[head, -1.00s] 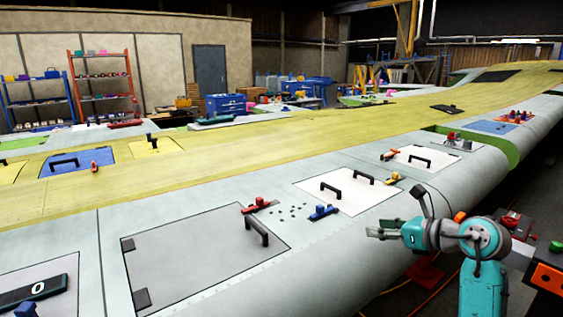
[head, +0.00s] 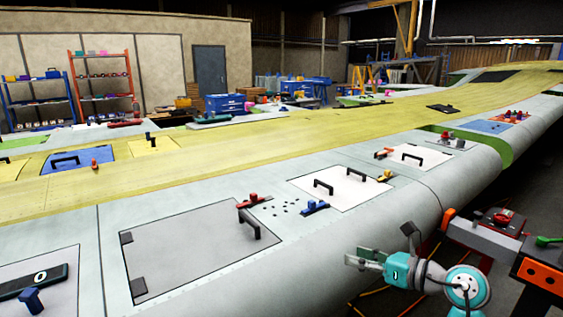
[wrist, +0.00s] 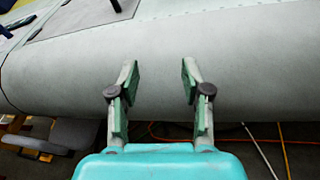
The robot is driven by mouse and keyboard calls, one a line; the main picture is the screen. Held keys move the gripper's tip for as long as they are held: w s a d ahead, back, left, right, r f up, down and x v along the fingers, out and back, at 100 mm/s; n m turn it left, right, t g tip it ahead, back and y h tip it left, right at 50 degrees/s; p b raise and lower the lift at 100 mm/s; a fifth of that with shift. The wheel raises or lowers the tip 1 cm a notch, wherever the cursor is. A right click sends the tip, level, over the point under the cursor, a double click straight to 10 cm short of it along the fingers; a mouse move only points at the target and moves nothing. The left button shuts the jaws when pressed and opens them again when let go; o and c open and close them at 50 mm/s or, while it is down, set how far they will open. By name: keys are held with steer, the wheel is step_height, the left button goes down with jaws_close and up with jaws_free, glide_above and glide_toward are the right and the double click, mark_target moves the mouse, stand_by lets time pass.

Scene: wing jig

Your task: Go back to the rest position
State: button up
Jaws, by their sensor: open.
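My gripper (head: 364,259) is at the lower right of the head view, beside the rounded front edge of the wing (head: 330,250). Its fingers point left and hold nothing. In the wrist view my gripper (wrist: 156,88) shows two fingers spread apart with a clear gap. Behind them is the bare grey curved skin of the wing (wrist: 240,70). I cannot tell how far the fingertips are from that skin.
A grey panel (head: 185,250) with a black handle lies on the wing. A white panel (head: 345,190) with two handles is beyond it, near a blue clamp (head: 314,208) and a red clamp (head: 250,200). Cables lie on the floor (wrist: 280,145) below the edge.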

steer(key=s+a+f+m+t+y, duration=0.1)
steer(key=s+a+f+m+y, duration=0.15)
steer(key=s, duration=0.45)
steer(key=s+a+f+m+t+y, duration=0.2)
steer(key=s+a+f+m, duration=0.15)
steer(key=s, duration=0.35)
steer(key=s+a+f+m+t+y, duration=0.1)
steer(key=s+a+f+m+y, duration=0.2)
steer(key=s, duration=0.4)
steer(key=s+d+f+m+h, duration=0.3)
steer(key=s+m+h, duration=0.3)
steer(key=s+m, duration=0.5)
steer(key=s+d+f+m+h, duration=0.3)
steer(key=s+m+h, duration=0.3)
steer(key=s+m, duration=0.4)
steer(key=s+d+f+m+h, duration=0.2)
steer(key=s+f+m+h, duration=0.2)
steer(key=s+m, duration=0.7)
steer(key=shift+s+d+f+m+h, duration=0.2)
steer(key=shift+s+d+m+h, duration=0.2)
steer(key=shift+m+h, duration=0.7)
